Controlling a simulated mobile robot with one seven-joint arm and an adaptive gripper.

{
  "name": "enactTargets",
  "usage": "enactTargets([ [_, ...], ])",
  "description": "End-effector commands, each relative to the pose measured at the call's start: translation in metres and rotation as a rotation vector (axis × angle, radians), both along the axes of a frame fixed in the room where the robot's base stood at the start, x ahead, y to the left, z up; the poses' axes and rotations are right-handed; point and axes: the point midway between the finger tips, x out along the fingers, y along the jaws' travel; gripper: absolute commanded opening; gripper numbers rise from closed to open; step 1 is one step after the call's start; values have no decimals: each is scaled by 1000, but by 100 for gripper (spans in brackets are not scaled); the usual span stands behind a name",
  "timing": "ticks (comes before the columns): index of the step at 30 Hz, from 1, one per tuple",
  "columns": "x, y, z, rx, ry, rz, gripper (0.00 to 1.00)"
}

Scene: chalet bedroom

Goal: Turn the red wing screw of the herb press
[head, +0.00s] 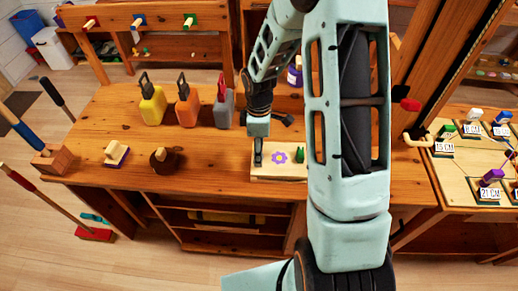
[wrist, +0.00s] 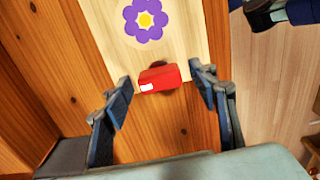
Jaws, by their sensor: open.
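The herb press (head: 285,173) is a pale wooden board with a purple flower, lying on the wooden bench. It also shows in the wrist view (wrist: 190,40). Its red wing screw (wrist: 158,79) sits at the board's edge in the wrist view. In the head view my gripper hides the screw. A green wing screw (head: 300,155) stands at the board's right side. My gripper (head: 258,158) points down over the board's left end. In the wrist view its open fingers (wrist: 161,83) stand on either side of the red screw, with gaps on both sides.
Yellow (head: 152,106), orange (head: 187,108) and grey (head: 223,106) bottles stand at the back of the bench. A brush (head: 116,154) and a dark wooden knob (head: 164,160) lie left of the press. A pale board with labelled pieces (head: 480,165) is at the right.

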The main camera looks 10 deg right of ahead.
Motion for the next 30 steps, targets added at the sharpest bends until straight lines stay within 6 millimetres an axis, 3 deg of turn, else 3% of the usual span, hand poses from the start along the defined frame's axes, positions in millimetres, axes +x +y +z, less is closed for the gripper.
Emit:
enactTargets([
  [2, 0, 0, 0, 0, 0, 0, 54],
  [14, 0, 0, 0, 0, 1, -1, 12],
  [23, 0, 0, 0, 0, 0, -39, 12],
  [30, 0, -1, -2, -1, 0, -178, 12],
])
